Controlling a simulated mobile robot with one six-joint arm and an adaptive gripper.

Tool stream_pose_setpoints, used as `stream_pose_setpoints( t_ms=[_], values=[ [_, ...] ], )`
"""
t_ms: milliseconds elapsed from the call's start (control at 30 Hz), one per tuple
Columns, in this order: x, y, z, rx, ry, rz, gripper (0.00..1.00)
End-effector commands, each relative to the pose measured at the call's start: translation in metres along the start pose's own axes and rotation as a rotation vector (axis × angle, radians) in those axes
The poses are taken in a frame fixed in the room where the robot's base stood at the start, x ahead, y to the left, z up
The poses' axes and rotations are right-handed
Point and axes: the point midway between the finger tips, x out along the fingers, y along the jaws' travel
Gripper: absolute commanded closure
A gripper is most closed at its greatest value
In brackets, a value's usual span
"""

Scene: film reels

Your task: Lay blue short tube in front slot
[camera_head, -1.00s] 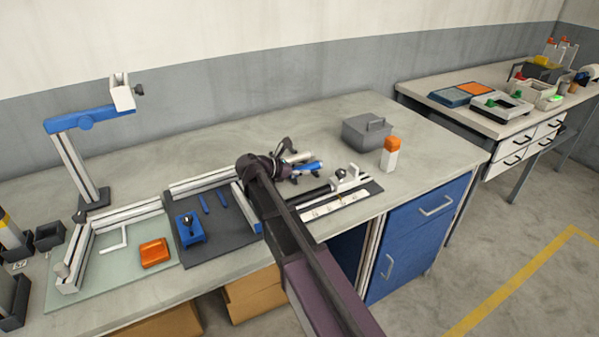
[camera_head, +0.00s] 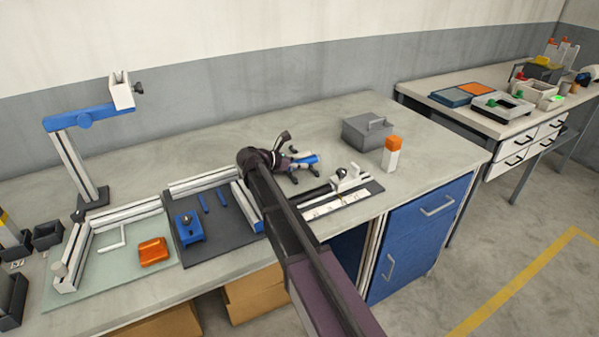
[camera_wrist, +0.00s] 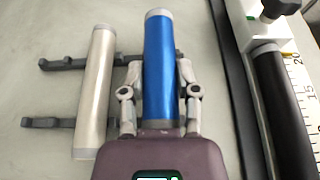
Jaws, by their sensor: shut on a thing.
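The blue short tube (camera_wrist: 160,70) lies lengthwise between the fingers of my gripper (camera_wrist: 158,76) in the wrist view, and they are shut on it. The tube (camera_head: 307,160) also shows in the head view beyond my gripper (camera_head: 296,160). A silver tube (camera_wrist: 95,95) lies left of the blue one across two dark rack bars (camera_wrist: 56,64). The bars' right ends reach toward the blue tube and are partly hidden by the silver tube and my gripper. I cannot tell whether the blue tube touches the rack or which slot is the front one.
A measuring fixture with a black rod (camera_wrist: 280,100) and a ruler strip stands close to the right of my gripper. A grey lidded box (camera_head: 366,133) and an orange-capped white bottle (camera_head: 392,155) stand farther right. The bench behind my gripper is clear.

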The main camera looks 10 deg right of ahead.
Motion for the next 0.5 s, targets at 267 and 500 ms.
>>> stream_pose_setpoints(
  t_ms=[267, 500],
  values=[
    [0.009, -0.001, -0.024, 0.0, 0.0, 0.0, 1.0],
    [0.011, -0.001, -0.027, 0.0, 0.0, 0.001, 1.0]
  ],
)
